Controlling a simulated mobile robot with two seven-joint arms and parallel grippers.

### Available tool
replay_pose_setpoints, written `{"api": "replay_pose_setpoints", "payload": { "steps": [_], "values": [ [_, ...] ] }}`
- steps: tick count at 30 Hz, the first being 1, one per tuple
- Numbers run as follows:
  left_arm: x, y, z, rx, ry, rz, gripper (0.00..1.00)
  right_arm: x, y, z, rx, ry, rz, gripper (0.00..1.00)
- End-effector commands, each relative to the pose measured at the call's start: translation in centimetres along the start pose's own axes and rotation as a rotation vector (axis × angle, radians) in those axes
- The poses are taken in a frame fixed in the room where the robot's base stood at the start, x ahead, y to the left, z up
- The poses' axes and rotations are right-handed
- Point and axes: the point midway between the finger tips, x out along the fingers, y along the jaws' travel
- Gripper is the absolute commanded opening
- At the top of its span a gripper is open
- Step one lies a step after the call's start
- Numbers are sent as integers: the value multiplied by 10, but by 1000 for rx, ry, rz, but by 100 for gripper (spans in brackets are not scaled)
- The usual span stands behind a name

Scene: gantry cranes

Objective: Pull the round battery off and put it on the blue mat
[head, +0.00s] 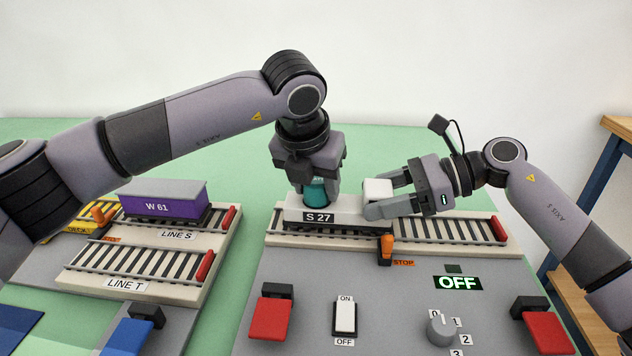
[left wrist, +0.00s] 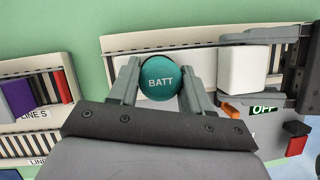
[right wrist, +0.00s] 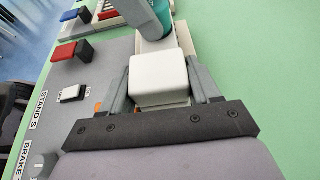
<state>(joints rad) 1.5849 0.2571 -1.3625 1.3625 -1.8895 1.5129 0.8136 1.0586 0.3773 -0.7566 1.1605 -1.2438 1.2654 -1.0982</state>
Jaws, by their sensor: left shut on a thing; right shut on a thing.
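The round battery is a teal cylinder (head: 316,192) marked BATT, and its top shows in the left wrist view (left wrist: 160,76). It stands upright on the white wagon S 27 (head: 296,212) on the near track. My left gripper (head: 316,186) comes from above and is shut on the battery's sides. My right gripper (head: 372,196) is shut on the wagon's white block end (head: 378,188), which also fills its jaws in the right wrist view (right wrist: 158,78). A blue surface at the lower left (head: 24,328) may be the blue mat; only part shows.
A purple wagon W 61 (head: 164,202) stands on Line S at left, with Line T track (head: 138,262) in front. The grey panel holds red levers (head: 270,316), an ON/OFF switch (head: 345,318), a knob (head: 440,328) and a lit OFF sign (head: 458,283). An orange stop (head: 386,248) stands by the track.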

Motion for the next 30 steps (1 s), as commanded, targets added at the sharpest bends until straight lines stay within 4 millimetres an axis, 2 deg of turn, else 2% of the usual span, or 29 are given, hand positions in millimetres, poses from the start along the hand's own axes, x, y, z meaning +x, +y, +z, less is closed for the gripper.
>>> {"api": "replay_pose_setpoints", "payload": {
  "steps": [22,30],
  "values": [
    [-20,0,8,0,-1,-1,12,-1,0,1,-1,-2,-2,7],
    [-21,0,8,0,0,0,12,-1,0,1,-1,-2,-2,7]
  ]
}}
